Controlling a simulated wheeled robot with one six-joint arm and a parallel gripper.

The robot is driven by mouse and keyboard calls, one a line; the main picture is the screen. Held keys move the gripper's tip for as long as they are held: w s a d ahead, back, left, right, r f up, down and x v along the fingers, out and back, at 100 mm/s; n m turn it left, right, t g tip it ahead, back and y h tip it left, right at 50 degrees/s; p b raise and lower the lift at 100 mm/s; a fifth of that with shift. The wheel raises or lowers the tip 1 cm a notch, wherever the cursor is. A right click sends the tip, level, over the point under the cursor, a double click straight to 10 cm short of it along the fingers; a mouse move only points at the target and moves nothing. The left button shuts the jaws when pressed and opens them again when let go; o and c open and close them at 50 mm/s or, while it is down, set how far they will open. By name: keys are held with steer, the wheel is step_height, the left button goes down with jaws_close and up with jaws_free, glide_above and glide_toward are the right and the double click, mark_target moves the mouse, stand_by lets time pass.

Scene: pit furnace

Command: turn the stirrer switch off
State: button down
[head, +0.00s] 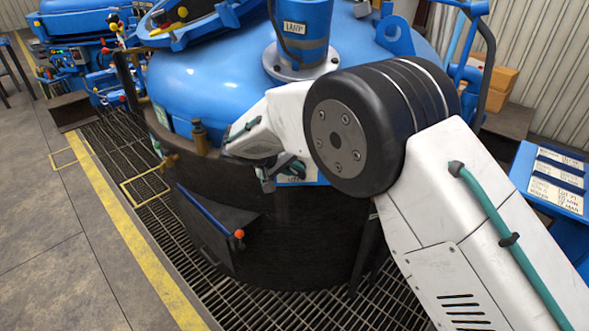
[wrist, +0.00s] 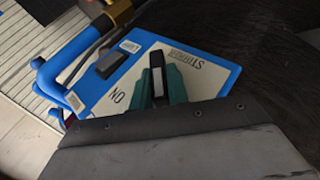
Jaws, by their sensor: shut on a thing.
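The stirrer panel (wrist: 205,88) is a pale plate with a blue border, lettered STIRRER and ON, seen rotated in the wrist view. A narrow black-and-white switch lever (wrist: 157,62) stands up from it. My gripper (wrist: 162,82) has teal fingers on either side of the lever and is shut on it. The ON lettering is on the left of the fingers; which way the lever is set is unclear. In the head view, my gripper (head: 278,175) is at the front of the blue vessel, and my arm hides most of the panel (head: 300,178).
A dark block (wrist: 112,61) sits on the panel left of the lever. A blue pipe with a brass fitting (wrist: 118,12) runs close by.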

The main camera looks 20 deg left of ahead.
stand_by(0.5)
steer(key=c, duration=1.4)
jaws_free()
steer(key=shift+o, duration=0.2)
steer(key=v, duration=0.7)
steer(key=shift+s+a+r, duration=0.15)
steer(key=shift+s+a, duration=0.1)
steer(key=shift+s, duration=0.05)
